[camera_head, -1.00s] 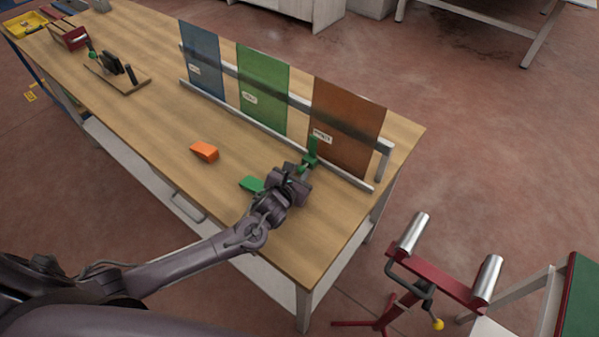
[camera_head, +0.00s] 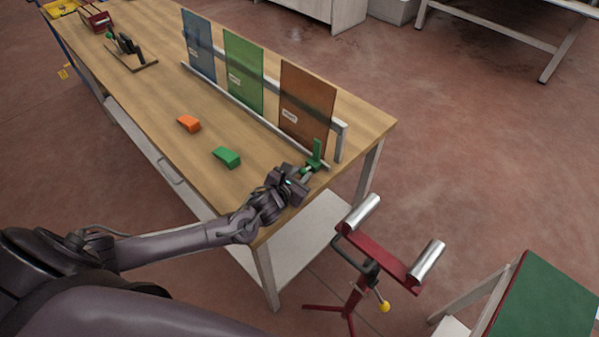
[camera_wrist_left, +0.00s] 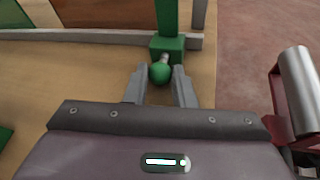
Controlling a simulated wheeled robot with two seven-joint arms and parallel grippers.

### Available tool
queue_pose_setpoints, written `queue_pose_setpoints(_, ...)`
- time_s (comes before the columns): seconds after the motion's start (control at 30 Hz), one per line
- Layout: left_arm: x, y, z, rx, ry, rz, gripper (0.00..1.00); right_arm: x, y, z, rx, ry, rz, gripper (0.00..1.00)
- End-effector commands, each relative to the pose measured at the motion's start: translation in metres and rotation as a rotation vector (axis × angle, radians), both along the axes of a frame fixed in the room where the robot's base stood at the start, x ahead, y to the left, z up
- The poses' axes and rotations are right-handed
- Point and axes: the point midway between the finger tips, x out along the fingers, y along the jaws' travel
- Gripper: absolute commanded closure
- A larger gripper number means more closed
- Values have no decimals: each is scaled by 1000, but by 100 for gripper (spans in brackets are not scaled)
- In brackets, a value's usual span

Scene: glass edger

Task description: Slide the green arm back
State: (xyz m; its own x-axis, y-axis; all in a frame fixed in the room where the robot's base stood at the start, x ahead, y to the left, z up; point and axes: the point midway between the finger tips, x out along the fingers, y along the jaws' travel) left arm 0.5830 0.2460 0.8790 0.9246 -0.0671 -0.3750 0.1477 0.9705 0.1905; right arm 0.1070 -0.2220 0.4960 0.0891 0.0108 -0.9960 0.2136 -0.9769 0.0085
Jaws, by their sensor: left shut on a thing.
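The green arm (camera_head: 317,153) stands upright on the rail along the workbench, in front of the right part of the brown glass sheet (camera_head: 305,105). In the left wrist view its green block (camera_wrist_left: 167,46) sits at the right end of the grey rail (camera_wrist_left: 100,37), with a round green knob (camera_wrist_left: 159,73) facing me. My left gripper (camera_head: 304,177) is shut on that knob; the wrist view shows the knob between its two fingers (camera_wrist_left: 159,82). My right gripper is not in view.
A green sheet (camera_head: 243,75) and a blue sheet (camera_head: 198,48) stand left along the rack. An orange wedge (camera_head: 188,123) and a green wedge (camera_head: 226,157) lie on the wooden bench (camera_head: 160,90). A red roller stand (camera_head: 378,258) is right of the bench.

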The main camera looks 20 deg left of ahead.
Motion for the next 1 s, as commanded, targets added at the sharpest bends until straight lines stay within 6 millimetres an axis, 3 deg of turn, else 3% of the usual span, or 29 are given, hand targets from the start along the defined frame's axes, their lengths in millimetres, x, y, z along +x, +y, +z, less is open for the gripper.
queue_pose_setpoints(0.1, -3, -8, -1, -3, 2, -4, 100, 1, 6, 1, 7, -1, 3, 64)
queue_pose_setpoints(0.57, -5, -13, -1, -5, 2, -7, 100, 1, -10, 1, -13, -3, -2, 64)
queue_pose_setpoints(0.6, -5, -14, -1, -5, 2, -8, 75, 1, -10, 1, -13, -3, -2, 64)
queue_pose_setpoints(0.73, -5, -13, -1, -5, 2, -7, 58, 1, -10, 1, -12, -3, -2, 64)
queue_pose_setpoints(1.0, -4, -11, -1, -2, 2, -2, 56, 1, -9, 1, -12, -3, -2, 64)
